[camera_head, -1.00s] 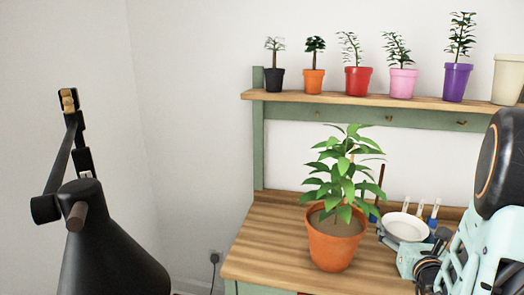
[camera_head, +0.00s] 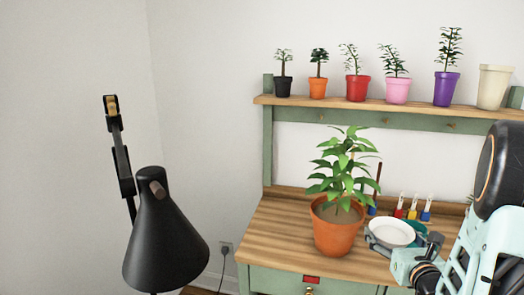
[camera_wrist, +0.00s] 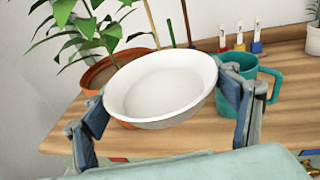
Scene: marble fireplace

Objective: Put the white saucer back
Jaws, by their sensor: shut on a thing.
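The white saucer (camera_head: 391,232), a shallow round dish, is held in my gripper (camera_head: 392,246) in front of the wooden workbench (camera_head: 277,232). In the wrist view the saucer (camera_wrist: 160,85) sits tilted between the two fingers of my gripper (camera_wrist: 164,103), with its inside showing and nothing in it. The gripper is shut on it, one finger at each side of the rim. I cannot tell the height of the saucer above the bench top.
A leafy plant in a terracotta pot (camera_head: 336,236) stands left of the saucer. Small potted plants line the shelf (camera_head: 330,104). A black lamp (camera_head: 165,235) stands at left. The bench's left end is clear.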

